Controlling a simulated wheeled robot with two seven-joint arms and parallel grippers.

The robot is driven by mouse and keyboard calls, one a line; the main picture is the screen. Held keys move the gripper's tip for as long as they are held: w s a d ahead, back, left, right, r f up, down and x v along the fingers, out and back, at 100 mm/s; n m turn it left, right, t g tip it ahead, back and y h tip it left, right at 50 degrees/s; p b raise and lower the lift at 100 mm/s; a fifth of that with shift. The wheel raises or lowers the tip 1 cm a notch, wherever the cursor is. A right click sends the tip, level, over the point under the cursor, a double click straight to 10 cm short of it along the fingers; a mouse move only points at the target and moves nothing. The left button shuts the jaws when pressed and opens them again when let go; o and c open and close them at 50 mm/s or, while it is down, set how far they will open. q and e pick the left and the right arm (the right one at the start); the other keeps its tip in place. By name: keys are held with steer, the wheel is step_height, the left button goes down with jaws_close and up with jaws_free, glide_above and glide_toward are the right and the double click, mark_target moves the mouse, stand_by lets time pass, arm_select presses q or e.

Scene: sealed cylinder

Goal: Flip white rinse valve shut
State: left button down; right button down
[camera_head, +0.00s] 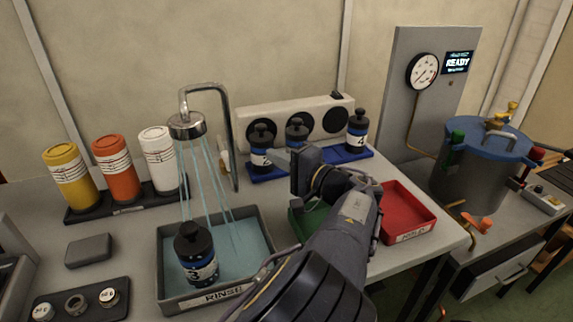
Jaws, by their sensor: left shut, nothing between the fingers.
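The rinse shower head (187,124) hangs from a curved metal pipe, with water streaming into the rinse tray (255,222). A small white part with a tan piece, apparently the rinse valve (225,159), sits beside the upright pipe; its lever position is too small to tell. A black bottle marked 3 (196,254) stands upright in the tray under the water. My left gripper (284,159) is shut and empty, right of the pipe and apart from the valve, in front of the bottle rack. My right gripper is not in view.
Bottles marked 2 (261,148) and 4 (357,130), with another between, stand on a blue rack. Yellow, orange and white canisters (158,160) stand at left. A red tray (407,213) and partly hidden green tray (306,222) lie right. A blue-lidded vessel (477,178) stands far right.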

arm_select(q)
steer(key=a+b, duration=0.1)
steer(key=a, duration=0.5)
steer(key=shift+w+a, duration=0.15)
steer(key=shift+a, duration=0.2)
steer(key=s+a+m+t+h+b, duration=0.1)
steer(key=t+b, duration=0.1)
steer(key=b, duration=0.1)
steer(key=shift+s+a+m+h, duration=0.25)
steer(key=shift+a+m+h, duration=0.05)
steer(key=shift+a, duration=0.05)
steer(key=shift+d, duration=0.1)
